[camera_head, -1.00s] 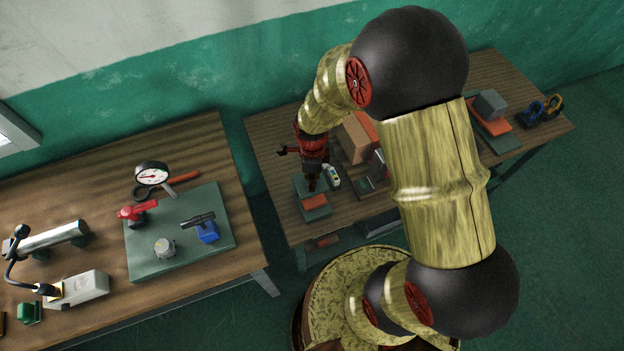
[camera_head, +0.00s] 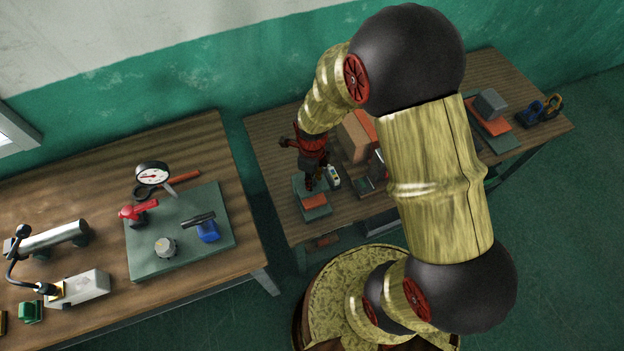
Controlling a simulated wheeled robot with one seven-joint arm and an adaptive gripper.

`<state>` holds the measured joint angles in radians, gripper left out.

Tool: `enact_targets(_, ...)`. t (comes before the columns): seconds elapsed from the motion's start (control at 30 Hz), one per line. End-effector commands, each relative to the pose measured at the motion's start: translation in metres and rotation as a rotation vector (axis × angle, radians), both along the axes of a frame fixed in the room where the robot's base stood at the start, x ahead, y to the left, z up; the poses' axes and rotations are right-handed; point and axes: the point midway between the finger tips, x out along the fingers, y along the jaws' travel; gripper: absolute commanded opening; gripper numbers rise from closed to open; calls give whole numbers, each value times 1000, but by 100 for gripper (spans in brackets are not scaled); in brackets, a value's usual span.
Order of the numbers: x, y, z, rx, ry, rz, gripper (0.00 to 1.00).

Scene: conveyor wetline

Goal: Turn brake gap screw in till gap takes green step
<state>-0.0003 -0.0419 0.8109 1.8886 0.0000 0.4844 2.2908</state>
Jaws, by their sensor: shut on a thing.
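The screw itself is hidden by the fingers. A small pale piece with coloured marks (camera_head: 334,177) stands just right of the fingers, perhaps the gap gauge. The gap and any green step are too small to make out.
A brown and orange box (camera_head: 354,138) stands close behind and right of my gripper. My arm hides the middle of the right bench (camera_head: 268,130). The left bench holds a green plate (camera_head: 150,262) with a dial gauge (camera_head: 152,174) behind it. A gap separates the benches.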

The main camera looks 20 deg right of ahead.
Motion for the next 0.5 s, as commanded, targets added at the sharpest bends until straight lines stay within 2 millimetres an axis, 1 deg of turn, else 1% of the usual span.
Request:
enact_targets(0.07, 1, 0, 0, 0, -1, -34, 7)
enact_targets(0.3, 1, 0, 0, 0, -1, -259, 7)
enact_targets(0.5, 1, 0, 0, 1, -2, -298, 7)
